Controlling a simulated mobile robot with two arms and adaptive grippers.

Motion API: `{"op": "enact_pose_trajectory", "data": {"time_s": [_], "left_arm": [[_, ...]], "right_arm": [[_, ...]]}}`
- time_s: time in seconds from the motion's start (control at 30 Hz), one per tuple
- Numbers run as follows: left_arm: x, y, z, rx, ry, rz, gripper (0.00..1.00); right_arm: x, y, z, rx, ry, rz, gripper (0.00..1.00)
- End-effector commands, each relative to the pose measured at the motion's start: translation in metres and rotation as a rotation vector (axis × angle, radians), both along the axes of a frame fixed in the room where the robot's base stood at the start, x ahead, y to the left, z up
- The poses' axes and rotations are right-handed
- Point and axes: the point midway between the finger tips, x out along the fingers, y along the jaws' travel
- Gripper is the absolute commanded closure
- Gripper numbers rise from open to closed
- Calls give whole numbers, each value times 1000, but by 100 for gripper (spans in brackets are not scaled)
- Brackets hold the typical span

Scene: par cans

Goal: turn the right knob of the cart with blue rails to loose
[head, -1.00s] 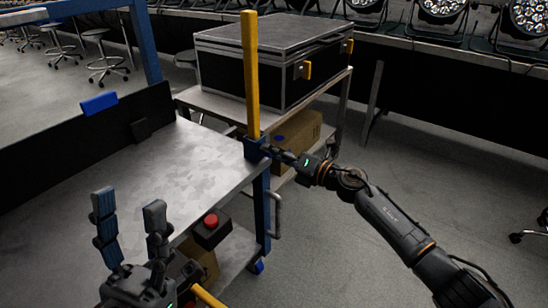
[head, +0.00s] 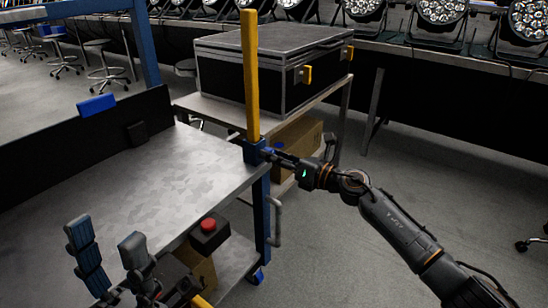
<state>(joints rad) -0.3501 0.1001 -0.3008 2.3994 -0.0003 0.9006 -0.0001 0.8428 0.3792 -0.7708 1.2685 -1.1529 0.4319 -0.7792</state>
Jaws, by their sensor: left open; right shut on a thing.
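The cart with blue rails (head: 120,190) fills the lower left of the head view, with a grey metal top. At its right corner a yellow post (head: 251,75) stands upright in a blue bracket (head: 253,152). My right gripper (head: 268,154) reaches in from the right and is shut at this bracket, on what seems to be the right knob. The fingers hide the knob, so its setting cannot be seen. My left gripper (head: 105,240) is open and empty, fingers up, in front of the cart's near edge.
A red button on a dark box (head: 208,233) sits under the cart's near edge, close to my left gripper. A black case (head: 270,60) stands on another cart behind. Open floor (head: 400,190) lies to the right; stage lights line the back.

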Motion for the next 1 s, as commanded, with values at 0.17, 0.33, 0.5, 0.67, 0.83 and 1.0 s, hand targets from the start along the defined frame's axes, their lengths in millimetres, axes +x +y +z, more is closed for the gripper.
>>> {"op": "enact_pose_trajectory", "data": {"time_s": [0.17, 0.33, 0.5, 0.67, 0.83, 1.0], "left_arm": [[0, 0, 0, 0, 1, 0, 47], [0, 0, 0, 0, 1, 0, 47], [0, 0, 0, 0, 1, 0, 47], [0, 0, 0, 0, 1, 0, 47], [0, 1, 1, 0, -2, 2, 47], [0, 0, 0, 0, -1, 1, 47]], "right_arm": [[0, 0, -2, -4, 1, 1, 100], [0, 0, -2, -4, 1, 2, 100], [0, 0, -2, -3, 1, 1, 46], [0, 0, -1, -2, 0, 1, 46], [-3, -4, -1, -1, 0, 0, 46], [-18, -26, -2, -4, 1, -2, 46]]}}
